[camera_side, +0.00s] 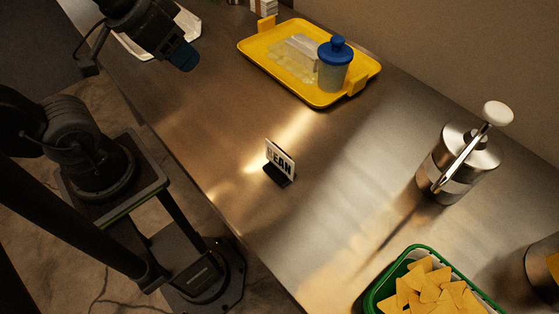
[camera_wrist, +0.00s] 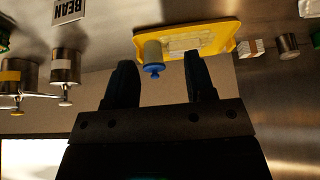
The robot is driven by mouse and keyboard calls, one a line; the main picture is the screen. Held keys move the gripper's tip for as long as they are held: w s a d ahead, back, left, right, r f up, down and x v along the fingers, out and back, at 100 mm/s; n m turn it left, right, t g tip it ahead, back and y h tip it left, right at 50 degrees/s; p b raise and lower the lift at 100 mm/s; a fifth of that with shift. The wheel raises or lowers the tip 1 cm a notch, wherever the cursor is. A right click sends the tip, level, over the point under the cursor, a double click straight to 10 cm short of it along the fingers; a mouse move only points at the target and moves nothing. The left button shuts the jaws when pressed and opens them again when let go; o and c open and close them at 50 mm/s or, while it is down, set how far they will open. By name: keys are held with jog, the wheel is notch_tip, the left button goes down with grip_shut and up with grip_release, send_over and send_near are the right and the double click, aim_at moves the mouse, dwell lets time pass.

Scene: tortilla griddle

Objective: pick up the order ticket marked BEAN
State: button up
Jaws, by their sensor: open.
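The order ticket marked BEAN (camera_side: 280,159) is a white card with black letters, upright in a small black stand (camera_side: 277,177) on the metal counter. In the wrist view the ticket (camera_wrist: 69,11) shows upside down at the top left edge, partly cut off. My gripper (camera_side: 186,58) is at the upper left in the side view, well apart from the ticket and above the counter. In the wrist view my gripper's two dark fingers (camera_wrist: 163,80) are spread, with nothing held between them.
A yellow tray (camera_side: 262,79) holds a blue-lidded jar (camera_side: 334,70) and clear containers. A metal pump dispenser (camera_side: 457,165) stands at right. A green basket (camera_side: 372,292) of chips is at the front. A white tray (camera_side: 186,28) lies behind my gripper. Counter around the ticket is clear.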

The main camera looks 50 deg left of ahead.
jog(key=shift+c, duration=0.3)
jog(key=m+g, duration=0.6)
jog(key=m, duration=1.2)
send_over(280, 162)
notch_tip(280, 162, down, 4)
jog(key=f, duration=0.1)
jog(key=shift+w, duration=0.3)
notch_tip(280, 162, down, 8)
jog(key=shift+a+r, duration=0.1)
jog(key=shift+a, duration=0.05)
jog(key=shift+a+f, duration=0.15)
jog(key=shift+f, duration=1.25)
jog(key=shift+a+f, duration=0.15)
jog(key=shift+f, duration=1.25)
grip_shut()
